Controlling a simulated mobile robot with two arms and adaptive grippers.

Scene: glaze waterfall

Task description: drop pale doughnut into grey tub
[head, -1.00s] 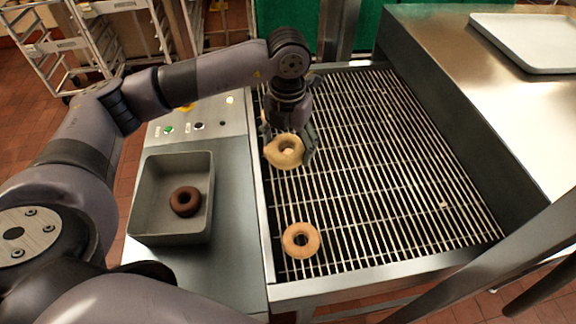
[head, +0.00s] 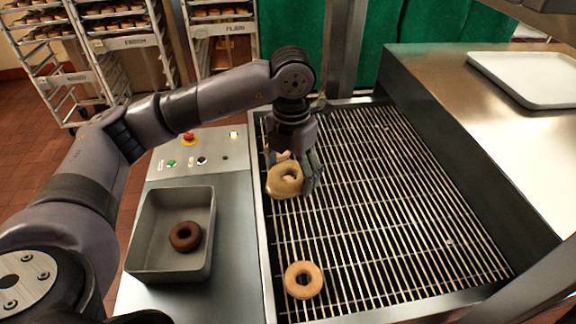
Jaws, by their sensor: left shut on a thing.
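The grey tub (head: 139,238) stands on the steel counter left of the wire conveyor. A dark brown doughnut (head: 185,236) lies inside it. My left gripper (head: 291,172) is shut on a pale doughnut (head: 284,191) over the left side of the wire grid, to the right of the tub. This doughnut is tilted toward the camera, and the fingers partly hide its upper edge. A second pale doughnut (head: 303,280) lies flat on the grid near the front. My right gripper is not in view.
The wire conveyor (head: 400,215) is mostly bare. A panel with a red button (head: 189,137) and a green button (head: 171,163) lies behind the tub. A pale tray (head: 535,82) rests on the steel surface at right. Racks (head: 125,60) stand behind.

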